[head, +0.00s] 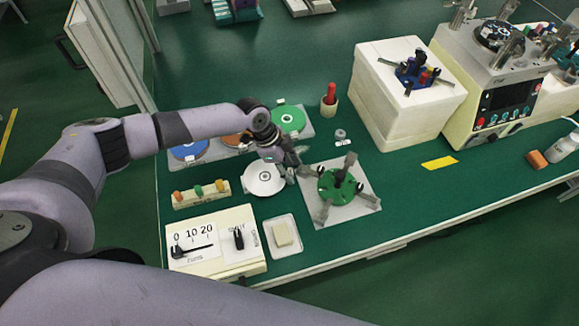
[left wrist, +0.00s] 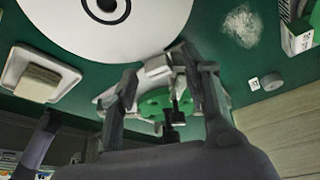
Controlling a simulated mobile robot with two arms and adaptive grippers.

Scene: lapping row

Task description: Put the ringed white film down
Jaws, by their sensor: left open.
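The ringed white film (head: 264,180) is a round white disc with a small dark ring at its centre. In the head view it appears to lie flat at the bench's middle, left of a green fixture (head: 340,187). In the left wrist view the film (left wrist: 75,22) is large and cut off by the top edge, its black ring partly visible. My left gripper (head: 294,168) is open, just right of the film's edge. Its fingers (left wrist: 160,80) stand apart with nothing seen held between them. Whether they touch the film I cannot tell. My right gripper is out of sight.
Blue, orange and green discs (head: 289,118) lie behind. A block with coloured knobs (head: 201,194), a dial box (head: 215,243) and a tray with a pale block (head: 283,235) stand in front. A white box (head: 400,105) and a machine (head: 490,80) stand right.

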